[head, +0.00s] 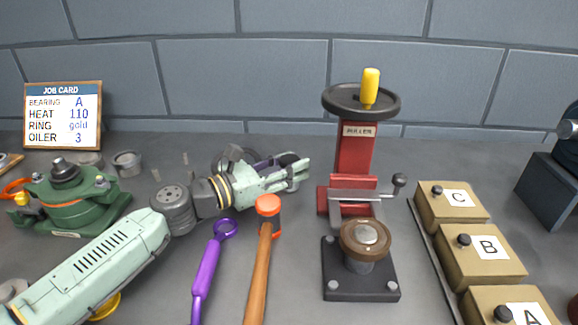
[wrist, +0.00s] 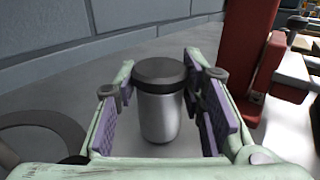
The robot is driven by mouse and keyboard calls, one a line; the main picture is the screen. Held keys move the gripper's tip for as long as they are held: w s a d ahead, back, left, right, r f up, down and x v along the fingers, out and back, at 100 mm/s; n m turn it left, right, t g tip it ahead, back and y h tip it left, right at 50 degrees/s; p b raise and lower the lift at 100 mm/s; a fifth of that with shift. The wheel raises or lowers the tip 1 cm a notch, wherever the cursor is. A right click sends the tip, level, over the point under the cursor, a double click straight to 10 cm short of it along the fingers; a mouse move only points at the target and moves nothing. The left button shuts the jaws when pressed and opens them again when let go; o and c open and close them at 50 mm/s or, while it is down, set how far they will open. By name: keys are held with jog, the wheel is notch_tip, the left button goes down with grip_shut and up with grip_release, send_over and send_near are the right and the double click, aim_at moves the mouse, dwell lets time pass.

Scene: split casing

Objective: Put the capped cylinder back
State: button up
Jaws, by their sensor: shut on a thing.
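The capped cylinder (wrist: 161,115) is a grey metallic cylinder with a dark cap (wrist: 160,71). In the wrist view it stands upright between the purple pads of my gripper (wrist: 163,110), which is shut on it. In the head view my gripper (head: 290,170) points right over the back of the bench, left of the red puller. The fingers hide most of the cylinder there. I cannot tell whether its bottom touches the bench.
A red puller (head: 354,150) stands right of my gripper. A dark round disc (wrist: 40,145) lies left of the fingers. An orange-headed mallet (head: 262,255) and a purple wrench (head: 207,265) lie in front. Boxes C (head: 450,212), B (head: 480,262) and A stand at right.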

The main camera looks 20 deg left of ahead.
jog(key=o, duration=1.2)
jog(key=shift+o, duration=0.2)
jog(key=shift+r+p, duration=0.8)
jog(key=shift+p, duration=0.35)
jog(key=b+v, duration=0.1)
jog(key=v, duration=0.4)
jog(key=b+v, duration=0.2)
jog(key=v, duration=0.4)
jog(key=shift+s+a+f+b, duration=0.1)
jog(key=shift+f+b, duration=0.15)
jog(key=shift+b, duration=0.05)
jog(key=shift+s+a, duration=0.25)
jog(key=shift+s, duration=0.05)
jog(key=shift+r, duration=0.1)
jog(key=shift+r, duration=0.1)
